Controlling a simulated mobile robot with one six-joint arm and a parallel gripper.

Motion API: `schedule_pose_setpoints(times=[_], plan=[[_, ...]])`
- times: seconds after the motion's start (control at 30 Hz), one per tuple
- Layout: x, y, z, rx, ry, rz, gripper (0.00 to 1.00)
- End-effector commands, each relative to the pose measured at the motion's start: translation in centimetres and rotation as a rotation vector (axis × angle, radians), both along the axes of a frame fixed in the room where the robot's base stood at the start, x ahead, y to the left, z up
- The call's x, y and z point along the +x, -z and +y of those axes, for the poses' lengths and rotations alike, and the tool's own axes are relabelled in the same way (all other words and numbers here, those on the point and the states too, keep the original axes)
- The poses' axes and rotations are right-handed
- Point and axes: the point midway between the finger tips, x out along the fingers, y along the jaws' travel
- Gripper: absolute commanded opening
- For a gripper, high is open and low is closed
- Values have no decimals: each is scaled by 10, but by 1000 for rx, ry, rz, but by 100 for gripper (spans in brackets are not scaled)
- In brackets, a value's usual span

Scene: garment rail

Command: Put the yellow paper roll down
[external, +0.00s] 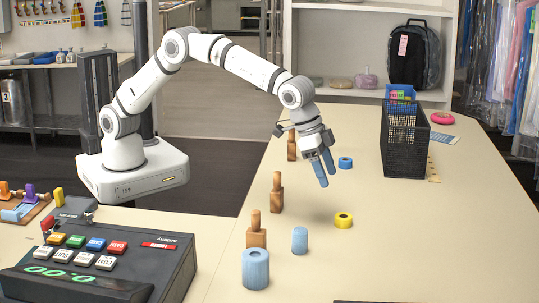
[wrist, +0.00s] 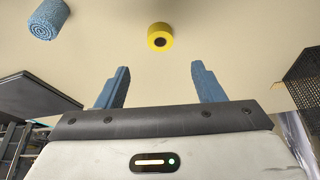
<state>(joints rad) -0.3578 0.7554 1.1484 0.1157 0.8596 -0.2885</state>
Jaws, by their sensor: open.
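The yellow paper roll (external: 343,220) stands on the beige table, with its dark core hole showing. In the wrist view the roll (wrist: 160,37) is beyond the fingertips, apart from them. My gripper (external: 325,172) has blue fingers and hangs above the table, up and to the left of the yellow roll in the external view. In the wrist view its two fingers (wrist: 158,78) are spread wide with nothing between them.
A blue roll (external: 345,162) lies beyond my gripper. A large blue roll (external: 255,270) and a small blue cylinder (external: 299,240) stand nearer the camera. Wooden pieces (external: 276,194) line the left edge. A black mesh basket (external: 404,145) stands right. The right front table is clear.

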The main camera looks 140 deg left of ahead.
Motion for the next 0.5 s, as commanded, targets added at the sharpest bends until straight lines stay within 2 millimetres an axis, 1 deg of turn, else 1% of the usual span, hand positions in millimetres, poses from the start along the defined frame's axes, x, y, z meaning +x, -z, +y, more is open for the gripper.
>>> schedule_pose_setpoints(times=[0.07,0.13,0.17,0.23,0.27,0.3,0.37,0.4,0.47,0.5], plan=[[-4,-10,-8,1,12,-2,62],[-13,-24,-23,0,34,0,62],[-19,-31,-31,-1,45,2,62],[-38,-50,-54,-4,79,7,62],[-47,-58,-65,-5,96,10,62],[-61,-70,-79,-7,118,14,62],[-84,-83,-101,-9,153,21,62],[-100,-92,-114,-10,175,25,62],[-125,-102,-134,-12,209,31,62],[-142,-108,-147,-13,232,35,62]])
